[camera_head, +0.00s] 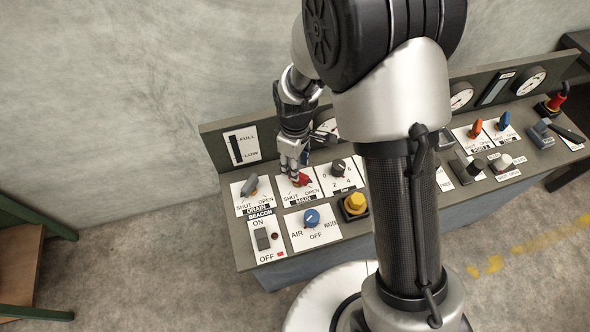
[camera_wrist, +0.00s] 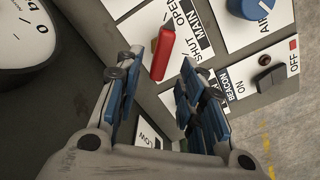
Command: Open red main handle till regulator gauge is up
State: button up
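The red main handle (camera_head: 302,180) sits on the panel card marked SHUT, OPEN and MAIN. In the wrist view the red handle (camera_wrist: 162,52) shows between and just beyond my fingertips. My gripper (camera_wrist: 159,66) is open, with blue-padded fingers apart on either side of the handle's near end; I cannot tell whether they touch it. In the head view my gripper (camera_head: 294,166) hangs right over the handle and partly hides it. A gauge marked in bar (camera_wrist: 28,40) is cut off in the wrist view. A gauge (camera_head: 329,126) behind my gripper is partly hidden; its reading cannot be told.
A grey drain handle (camera_head: 249,185) stands left of the main handle and a black knob (camera_head: 338,166) stands right. The blue air/water knob (camera_head: 311,217), yellow button (camera_head: 355,203) and beacon switch (camera_head: 262,239) lie nearer. My arm hides the panel's middle.

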notch_tip(320, 180, up, 7)
dwell(0.3)
dwell(0.4)
jog(key=s+d+r+m+t, duration=0.1)
jog(key=s+d+r+m, duration=0.25)
jog(key=r, duration=0.35)
jog(key=s+d+r+m+t, duration=0.1)
jog(key=s+d+r+m, duration=0.2)
jog(key=r, duration=0.4)
jog(key=s+d+r+m+t, duration=0.1)
jog(key=s+d+r+m, duration=0.1)
jog(key=s, duration=0.4)
jog(key=s+d+r+m+t, duration=0.1)
jog(key=s+d+r+m, duration=0.1)
jog(key=s+d+m, duration=0.2)
jog(key=shift+s+d+r+t+b, duration=0.3)
jog(key=shift+s+d+r+b, duration=0.15)
jog(key=shift+s, duration=1.3)
